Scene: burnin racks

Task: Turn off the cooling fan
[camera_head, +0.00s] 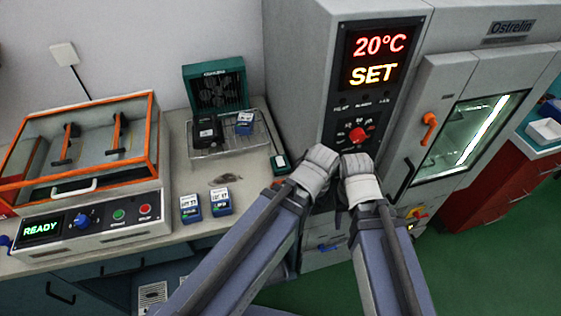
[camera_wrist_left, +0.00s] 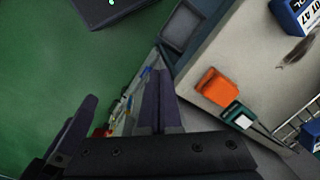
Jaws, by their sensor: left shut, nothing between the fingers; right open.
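The cooling fan (camera_head: 214,88), a teal box with a dark round grille, stands at the back of the bench in the head view. A small dark green switch box (camera_head: 280,163) with a white top sits at the bench's right edge. It also shows in the left wrist view (camera_wrist_left: 237,116), with a dark cord running from it. I cannot tell its switch position. My left gripper (camera_wrist_left: 163,112) is shut and empty, apart from the switch box; in the head view its arm ends right of it. My right gripper (camera_head: 356,163) is open before the chamber panel, its fingers mostly hidden.
A wire tray (camera_head: 205,148) with small devices lies before the fan. Two blue-white boxes, one here (camera_head: 221,201), stand on the bench. An orange block (camera_wrist_left: 216,88) sits near the switch box. The chamber's red knob (camera_head: 357,135) is close to my right gripper. Green floor (camera_wrist_left: 60,50) is open.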

